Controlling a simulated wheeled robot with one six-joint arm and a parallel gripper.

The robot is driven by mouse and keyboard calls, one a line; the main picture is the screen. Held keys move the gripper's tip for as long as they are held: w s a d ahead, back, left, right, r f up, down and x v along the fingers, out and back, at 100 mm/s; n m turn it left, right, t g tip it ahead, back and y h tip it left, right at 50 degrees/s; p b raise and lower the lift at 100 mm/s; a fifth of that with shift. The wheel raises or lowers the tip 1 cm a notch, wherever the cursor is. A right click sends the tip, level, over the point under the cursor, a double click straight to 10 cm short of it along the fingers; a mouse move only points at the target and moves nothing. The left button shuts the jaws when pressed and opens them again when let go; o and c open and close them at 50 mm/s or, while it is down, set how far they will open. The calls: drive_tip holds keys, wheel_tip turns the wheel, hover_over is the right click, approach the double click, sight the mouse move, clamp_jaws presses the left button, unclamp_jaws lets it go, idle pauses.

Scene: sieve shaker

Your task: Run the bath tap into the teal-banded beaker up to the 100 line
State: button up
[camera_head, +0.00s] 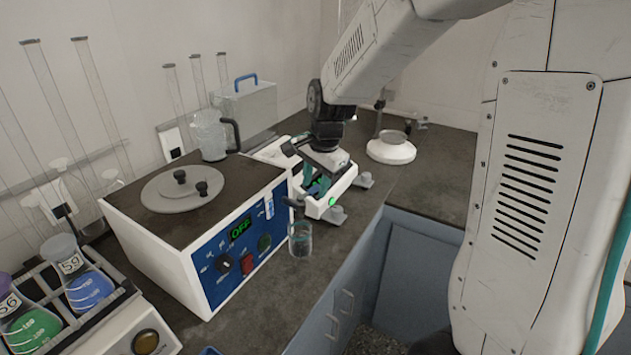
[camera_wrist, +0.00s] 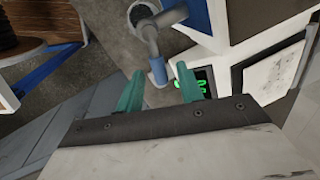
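The bath (camera_head: 180,245) is a white box with a blue front panel and a green OFF display. Its grey tap (camera_head: 292,202) sticks out at the panel's right end; in the wrist view the tap (camera_wrist: 151,38) shows a blue lever (camera_wrist: 158,72). A clear beaker (camera_head: 301,243) stands on the bench below the tap. Its band, marks and water level cannot be made out. My gripper (camera_head: 317,187) is to the right of the tap. In the wrist view my gripper (camera_wrist: 160,86) has its teal fingers apart, with the lever's end ahead of the gap; no contact shows.
A white instrument with a green display (camera_head: 333,200) lies close under my gripper. A jug (camera_head: 212,135) and a round lid (camera_head: 180,190) are on top of the bath. A rack of labelled flasks (camera_head: 85,285) stands at the left. The bench edge is just right of the beaker.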

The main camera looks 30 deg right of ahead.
wheel_tip(320, 180, up, 8)
drive_tip(key=s, duration=0.1)
drive_tip(key=shift+s+d+f, duration=0.15)
drive_tip(key=shift+s+d, duration=0.05)
drive_tip(key=shift+d, duration=0.05)
drive_tip(key=shift+f, duration=0.15)
idle(1.5)
drive_tip(key=f, duration=0.2)
drive_tip(key=w+f, duration=0.1)
drive_tip(key=f, duration=0.4)
drive_tip(key=shift+w+a+f, duration=0.2)
drive_tip(key=shift+a+f, duration=0.05)
clamp_jaws()
drive_tip(key=shift+a, duration=0.1)
